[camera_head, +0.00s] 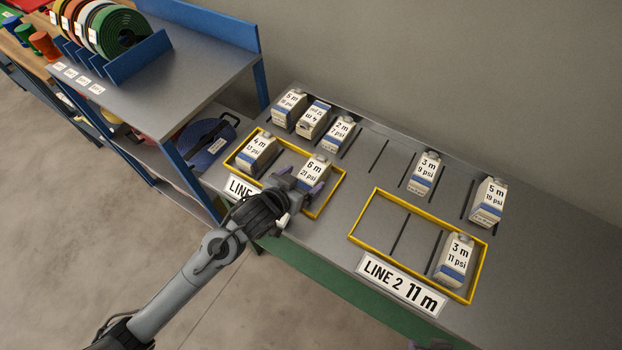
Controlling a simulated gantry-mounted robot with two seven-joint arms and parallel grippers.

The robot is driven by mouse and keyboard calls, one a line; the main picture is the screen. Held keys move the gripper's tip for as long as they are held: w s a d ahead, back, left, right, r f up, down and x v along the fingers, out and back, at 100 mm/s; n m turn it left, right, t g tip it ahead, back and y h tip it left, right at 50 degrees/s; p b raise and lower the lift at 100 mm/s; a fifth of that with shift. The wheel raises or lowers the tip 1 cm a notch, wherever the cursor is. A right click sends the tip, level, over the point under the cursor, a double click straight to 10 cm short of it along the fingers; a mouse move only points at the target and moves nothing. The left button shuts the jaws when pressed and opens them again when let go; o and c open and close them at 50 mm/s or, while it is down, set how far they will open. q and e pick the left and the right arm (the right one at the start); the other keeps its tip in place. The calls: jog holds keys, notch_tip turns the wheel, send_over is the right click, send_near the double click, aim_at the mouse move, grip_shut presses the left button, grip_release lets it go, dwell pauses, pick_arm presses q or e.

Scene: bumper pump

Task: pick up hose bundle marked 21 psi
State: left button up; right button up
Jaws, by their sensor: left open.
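The hose bundle marked 6 m, 21 psi (315,171) is a white and blue carton-like block. It stands in the right part of the yellow LINE 1-side frame (338,186) on the grey table. My left gripper (301,181) is at its near side, with open fingers close around its lower part. The gripper hides the bundle's lower part, so I cannot tell whether the fingers touch it.
A bundle marked 4 m (260,149) stands left in the same frame. Another yellow frame (362,213), labelled LINE 2 11 m (399,286), holds a 3 m, 11 psi bundle (455,261). Several bundles stand behind. A shelf (185,75) with coiled hoses stands left.

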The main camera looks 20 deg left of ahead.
aim_at(311, 173)
pick_arm(q)
jog(key=shift+b+x, duration=0.8)
jog(key=shift+x, duration=1.8)
jog(key=shift+r, duration=0.15)
jog(key=shift+r, duration=0.1)
jog(key=c, duration=1.5)
